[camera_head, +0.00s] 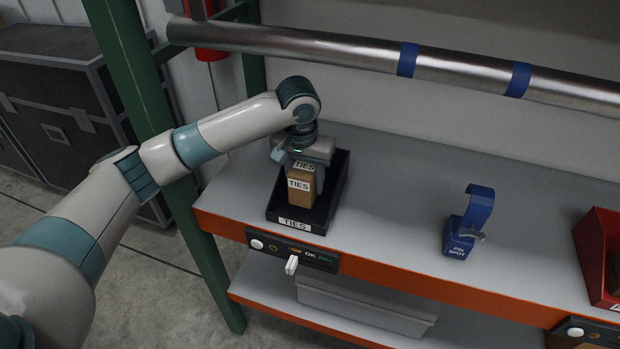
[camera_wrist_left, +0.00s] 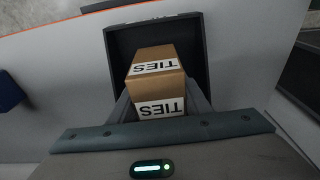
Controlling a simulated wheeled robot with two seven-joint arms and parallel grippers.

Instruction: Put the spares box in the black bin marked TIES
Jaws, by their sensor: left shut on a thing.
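The spares box is a small brown carton (camera_head: 300,186) with white TIES labels. It stands upright inside or just above the black bin (camera_head: 318,214), whose front label reads TIES; I cannot tell whether its base touches the bin floor. My left gripper (camera_head: 304,172) reaches down over the bin and is shut on the box. In the left wrist view the box (camera_wrist_left: 157,77) sits between the fingers, with the bin's dark wall (camera_wrist_left: 120,45) around its far side. My right gripper is not in view.
A blue PIN SPOT holder (camera_head: 462,238) stands on the grey shelf, with a red bin (camera_head: 590,245) at the right edge. A steel pipe (camera_head: 450,70) with blue bands runs above. A green post (camera_head: 150,120) rises left of the bin.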

